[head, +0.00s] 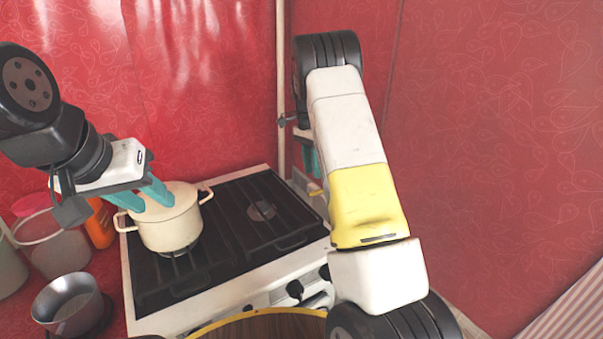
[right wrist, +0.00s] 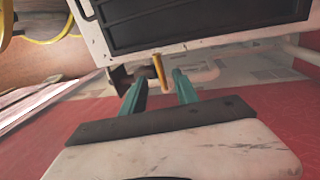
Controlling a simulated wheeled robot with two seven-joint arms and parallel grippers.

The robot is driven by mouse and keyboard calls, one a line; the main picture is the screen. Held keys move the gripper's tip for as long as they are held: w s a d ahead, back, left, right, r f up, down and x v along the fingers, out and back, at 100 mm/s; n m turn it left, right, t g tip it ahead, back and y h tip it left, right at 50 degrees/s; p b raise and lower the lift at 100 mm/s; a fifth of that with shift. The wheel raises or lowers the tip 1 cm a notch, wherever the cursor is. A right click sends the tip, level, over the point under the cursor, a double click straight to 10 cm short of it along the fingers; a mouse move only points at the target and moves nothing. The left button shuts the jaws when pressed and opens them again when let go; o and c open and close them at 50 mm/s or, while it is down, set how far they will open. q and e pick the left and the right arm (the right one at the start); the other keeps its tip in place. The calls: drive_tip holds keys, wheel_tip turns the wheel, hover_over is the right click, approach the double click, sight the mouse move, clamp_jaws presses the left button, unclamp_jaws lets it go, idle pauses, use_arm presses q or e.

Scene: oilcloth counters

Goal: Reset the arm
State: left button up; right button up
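My left gripper (head: 140,198) reaches in from the left, its two teal fingers apart over the top of a cream pot (head: 172,232). The pot stands on the left burner of the stove. I cannot tell whether the fingers touch it. My right arm (head: 348,130) is raised across the middle of the head view and hides most of its gripper; a bit of teal shows behind it. In the right wrist view my right gripper (right wrist: 160,88) is open, its fingers apart. A thin yellowish bar (right wrist: 159,72) shows between or beyond the fingertips, by the stove's edge.
The stove (head: 262,210) has a dark top and front knobs; its right burner is empty. At left are a dark metal bowl (head: 68,305), an orange bottle (head: 100,224) and a clear container (head: 52,248). Red walls stand behind and right. A vertical pipe (head: 280,90) runs behind my right arm.

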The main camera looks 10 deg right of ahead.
drive_tip(key=shift+w+r, duration=0.1)
drive_tip(key=shift+r, duration=0.5)
drive_tip(key=s+a+r+n+t+y, duration=0.1)
drive_tip(key=s+r+n+t, duration=0.15)
drive_tip(key=s+r, duration=0.5)
drive_tip(key=s+a+r+n+t+y, duration=0.1)
drive_tip(key=s+a+r+n, duration=0.1)
drive_tip(key=s+r+n, duration=0.4)
drive_tip(key=s+a+r+n+t, duration=0.1)
drive_tip(key=s+a+n+t, duration=0.1)
drive_tip(key=s, duration=0.8)
drive_tip(key=s+a+r+n+t+y, duration=0.1)
drive_tip(key=s+n, duration=0.3)
drive_tip(key=s, duration=0.6)
drive_tip(key=shift+s+a+r+t, duration=0.35)
drive_tip(key=shift+a+r+t, duration=0.3)
drive_tip(key=shift+t, duration=0.2)
